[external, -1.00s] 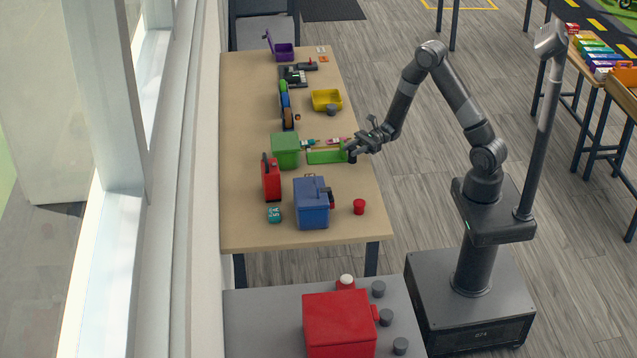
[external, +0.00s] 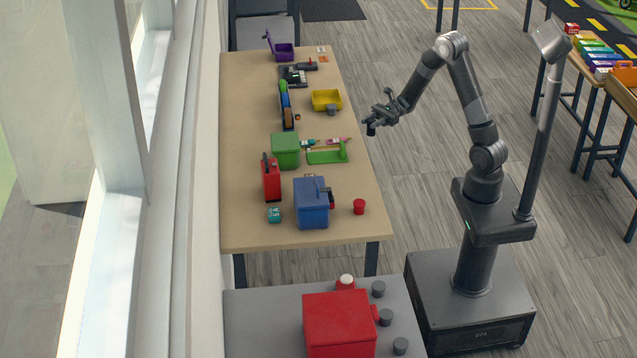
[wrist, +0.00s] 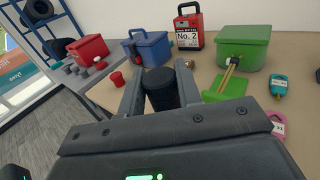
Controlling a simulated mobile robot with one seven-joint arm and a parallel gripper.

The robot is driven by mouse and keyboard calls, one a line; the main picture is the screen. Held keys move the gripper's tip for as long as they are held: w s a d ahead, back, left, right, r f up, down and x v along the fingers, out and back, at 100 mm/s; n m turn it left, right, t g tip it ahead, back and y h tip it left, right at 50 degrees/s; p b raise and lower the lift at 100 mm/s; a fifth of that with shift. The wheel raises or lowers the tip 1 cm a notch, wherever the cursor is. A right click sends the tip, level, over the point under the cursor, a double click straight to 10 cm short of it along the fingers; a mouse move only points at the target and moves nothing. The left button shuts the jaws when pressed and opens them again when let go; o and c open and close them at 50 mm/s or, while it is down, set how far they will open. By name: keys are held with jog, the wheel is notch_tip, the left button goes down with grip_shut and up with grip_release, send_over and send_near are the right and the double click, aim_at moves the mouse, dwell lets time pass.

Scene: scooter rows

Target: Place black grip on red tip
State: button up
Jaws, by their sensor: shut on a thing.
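My gripper (external: 373,122) is shut on a black grip (wrist: 160,90), a ribbed dark cylinder. In the wrist view it stands between the fingers of my gripper (wrist: 160,92). A small red tip (external: 310,60) shows on a dark device at the table's far end, well away from my gripper. I cannot tell its exact shape.
A green bracket (external: 328,156) lies beside the green box (external: 285,149). A yellow bin (external: 327,99) stands farther up the table (external: 246,225). The blue box (external: 311,203), red case (external: 271,178) and red cup (external: 359,206) stand at the near end.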

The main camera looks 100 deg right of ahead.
jog(key=w+a+r+n+g+y, duration=0.2)
jog(key=w+a+n+g+y, duration=0.2)
jog(key=a, duration=0.5)
jog(key=n+g+y, duration=0.3)
jog(key=n+g, duration=0.2)
jog(key=g, duration=0.2)
send_over(359, 202)
notch_tip(359, 202, down, 5)
jog(key=shift+r, duration=0.2)
jog(key=shift+f, duration=1.95)
jog(key=shift+f, duration=0.1)
jog(key=o, duration=1)
jog(key=shift+c, duration=0.2)
